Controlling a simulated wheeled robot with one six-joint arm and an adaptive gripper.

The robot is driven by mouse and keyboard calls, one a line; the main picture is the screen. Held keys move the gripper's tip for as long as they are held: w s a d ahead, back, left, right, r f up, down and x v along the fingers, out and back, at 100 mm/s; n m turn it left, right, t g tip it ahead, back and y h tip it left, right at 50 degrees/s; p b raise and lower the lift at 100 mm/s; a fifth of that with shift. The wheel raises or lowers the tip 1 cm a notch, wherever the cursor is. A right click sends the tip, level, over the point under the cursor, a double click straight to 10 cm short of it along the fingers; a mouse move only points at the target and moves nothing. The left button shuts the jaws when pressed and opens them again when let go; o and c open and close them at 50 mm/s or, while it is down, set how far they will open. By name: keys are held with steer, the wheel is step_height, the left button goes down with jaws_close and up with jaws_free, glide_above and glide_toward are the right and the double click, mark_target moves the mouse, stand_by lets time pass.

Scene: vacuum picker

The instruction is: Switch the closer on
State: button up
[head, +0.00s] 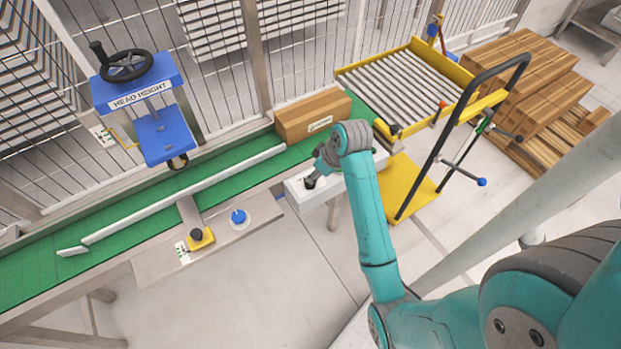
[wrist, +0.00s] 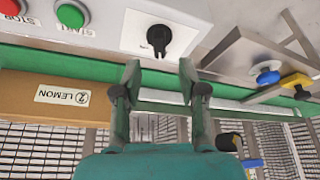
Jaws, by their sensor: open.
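The closer's control panel (wrist: 215,20) shows upside down in the wrist view. On it are a black rotary switch (wrist: 159,38) on a white plate, a green START button (wrist: 72,14) and a red STOP button (wrist: 10,7). The switch's narrow end points down in the picture; I cannot read any marks beside it. My gripper (wrist: 160,68) is open and empty, its fingertips on either side of the switch's line and apart from it. In the head view my gripper (head: 313,180) is over the white control box (head: 311,197), hiding the switch.
A brown carton (head: 313,115) lies on the green belt (head: 215,197) behind the box. A blue head with a handwheel (head: 126,66) stands at the left. A blue knob (head: 239,216) and a yellow-based black knob (head: 199,238) sit on the front plate. A yellow-framed roller table (head: 405,85) is at the back right.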

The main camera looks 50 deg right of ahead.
steer(key=shift+x, duration=2.7)
steer(key=shift+c, duration=0.3)
jaws_close()
